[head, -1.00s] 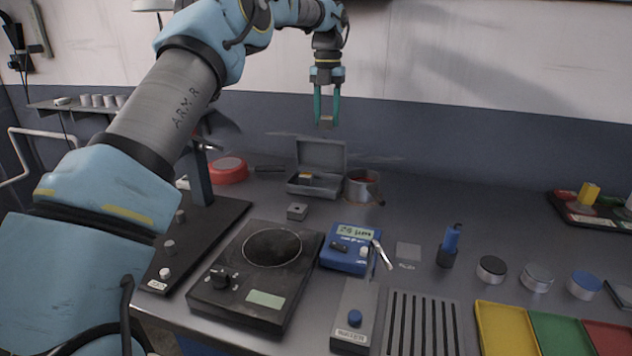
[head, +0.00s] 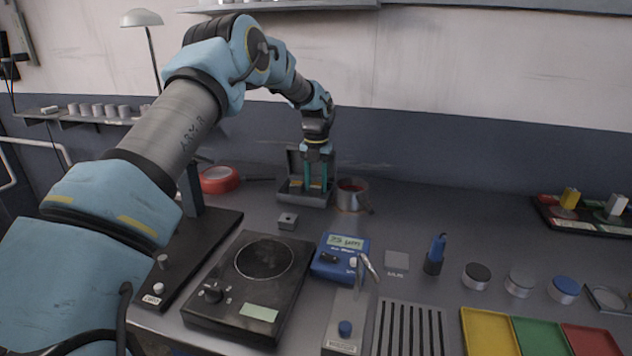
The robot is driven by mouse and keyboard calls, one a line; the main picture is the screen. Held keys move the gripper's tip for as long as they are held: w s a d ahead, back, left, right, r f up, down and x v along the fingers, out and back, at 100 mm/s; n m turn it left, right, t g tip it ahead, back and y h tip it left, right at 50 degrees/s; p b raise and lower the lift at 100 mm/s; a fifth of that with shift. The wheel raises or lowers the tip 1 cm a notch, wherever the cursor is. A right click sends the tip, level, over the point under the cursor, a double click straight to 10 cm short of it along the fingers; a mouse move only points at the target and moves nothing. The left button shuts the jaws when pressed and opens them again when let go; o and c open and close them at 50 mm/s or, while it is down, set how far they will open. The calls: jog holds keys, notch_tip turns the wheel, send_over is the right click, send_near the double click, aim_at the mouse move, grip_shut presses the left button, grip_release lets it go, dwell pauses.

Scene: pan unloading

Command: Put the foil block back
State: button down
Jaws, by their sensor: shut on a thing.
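My gripper (head: 316,186) points down at the open grey case (head: 303,199) at the back of the bench. Its two teal fingers reach down to the case's open interior, in front of the raised lid. The gripper is shut on the foil block, a small grey piece that is too small and covered to make out clearly now. Yellowish pieces show inside the case beside the fingers. I cannot tell whether the block touches the case's floor.
A metal tin (head: 353,195) stands close to the right of the case, and a red tape roll (head: 219,180) lies to the left. A small grey block with a hole (head: 288,221) sits in front. The blue gauge (head: 341,257) and black hotplate (head: 250,290) are nearer.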

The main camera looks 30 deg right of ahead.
aim_at(316, 185)
jog(key=shift+f, duration=0.2)
jog(key=shift+f, duration=0.2)
jog(key=c, duration=0.7)
grip_release()
jog(key=shift+r, duration=0.15)
notch_tip(316, 185, up, 12)
jog(key=b, duration=0.3)
